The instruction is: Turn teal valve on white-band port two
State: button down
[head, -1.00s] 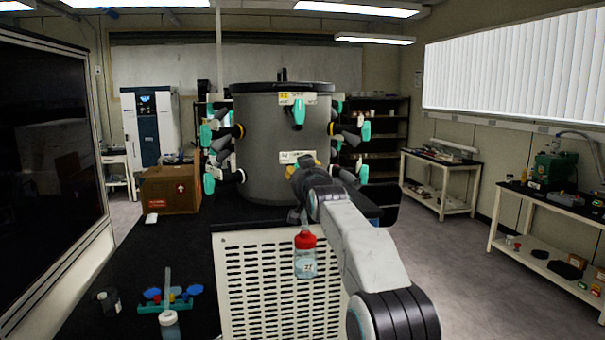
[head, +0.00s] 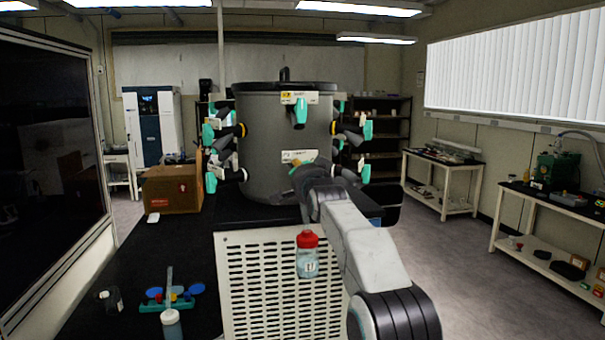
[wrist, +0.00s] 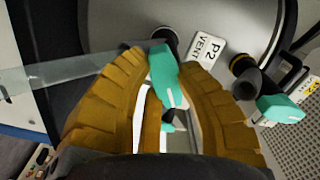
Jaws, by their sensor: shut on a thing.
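In the wrist view, a teal valve handle (wrist: 163,72) sits between the ribbed orange fingers of my gripper (wrist: 162,63), which is shut on it. The handle is tilted, its upper end near a dark port stub. A white label reading "P2 VENT" (wrist: 207,48) is on the grey drum just right of the fingers. In the head view, the grey drum (head: 262,150) stands ahead with several teal valves around it. My arm reaches its lower front and hides most of the gripper and the held valve. A white label (head: 297,156) shows just above the gripper.
A red-capped bottle (head: 307,256) is near my arm. A cardboard box (head: 172,188) stands left of the drum. A rack with blue caps (head: 168,300) is on the black bench.

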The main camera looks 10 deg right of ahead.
jog(key=shift+m, duration=0.3)
dwell(0.4)
jog(key=c, duration=0.9)
grip_release()
jog(key=shift+s, duration=5.95)
